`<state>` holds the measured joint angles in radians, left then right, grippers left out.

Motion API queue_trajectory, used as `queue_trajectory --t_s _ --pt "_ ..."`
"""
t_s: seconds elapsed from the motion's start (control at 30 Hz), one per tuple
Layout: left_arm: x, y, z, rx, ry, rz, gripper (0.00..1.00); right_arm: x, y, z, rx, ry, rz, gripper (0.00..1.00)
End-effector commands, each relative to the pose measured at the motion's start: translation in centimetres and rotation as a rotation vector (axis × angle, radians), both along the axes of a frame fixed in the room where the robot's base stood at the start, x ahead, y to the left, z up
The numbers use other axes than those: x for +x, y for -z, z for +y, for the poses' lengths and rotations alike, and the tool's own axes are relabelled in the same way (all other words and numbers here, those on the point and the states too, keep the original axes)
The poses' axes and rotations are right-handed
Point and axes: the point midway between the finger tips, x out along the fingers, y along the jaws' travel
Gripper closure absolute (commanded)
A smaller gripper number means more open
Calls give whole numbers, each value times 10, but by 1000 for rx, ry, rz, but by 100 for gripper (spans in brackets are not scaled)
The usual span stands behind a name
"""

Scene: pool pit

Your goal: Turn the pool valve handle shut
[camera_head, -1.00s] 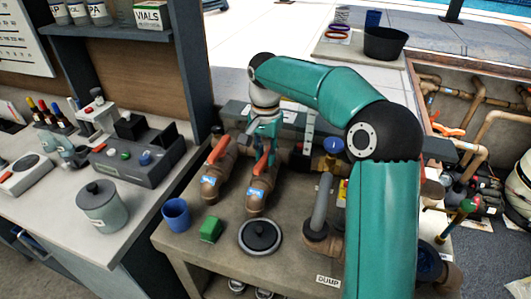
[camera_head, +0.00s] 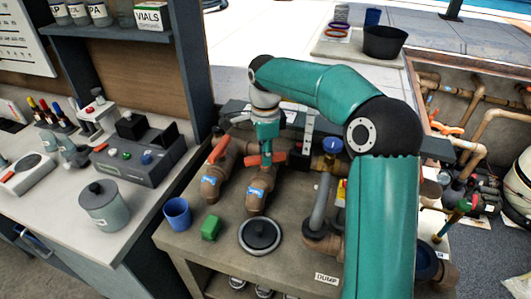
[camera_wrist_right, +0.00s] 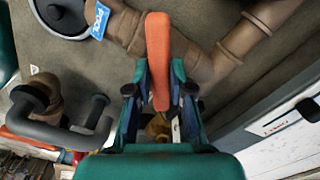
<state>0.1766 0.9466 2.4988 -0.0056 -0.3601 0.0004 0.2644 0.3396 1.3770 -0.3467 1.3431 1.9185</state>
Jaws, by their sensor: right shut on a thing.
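The pool valve handle is an orange-red lever (camera_head: 274,157) on a brown pipe with a blue label (camera_head: 257,193), on the bench's right-hand valve. It lies crosswise to its pipe. My right gripper (camera_head: 266,149) comes down on it from above and is shut on it. In the right wrist view the lever (camera_wrist_right: 158,45) stands between the two fingers of the gripper (camera_wrist_right: 160,88), and the blue label (camera_wrist_right: 100,20) reads like "POOL". The valve body under the fingers is mostly hidden. My left gripper is not in view.
A second orange-handled valve (camera_head: 218,150) stands close on the left. A grey standpipe (camera_head: 321,203) and blue-capped fitting (camera_head: 331,147) stand on the right. A blue cup (camera_head: 177,212), green block (camera_head: 211,228) and round dark lid (camera_head: 260,235) sit in front.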

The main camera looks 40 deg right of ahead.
Motion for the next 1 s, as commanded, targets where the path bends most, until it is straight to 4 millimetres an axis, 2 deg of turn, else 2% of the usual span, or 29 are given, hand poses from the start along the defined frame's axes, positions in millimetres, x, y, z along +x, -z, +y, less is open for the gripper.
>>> queue_trajectory --t_s 0.5,0.7,1.0 --pt "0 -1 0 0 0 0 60 0 2 0 2 429 5 100" --pt "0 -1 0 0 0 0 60 0 2 0 2 518 4 100" --pt "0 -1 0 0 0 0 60 0 2 0 1 562 4 100"
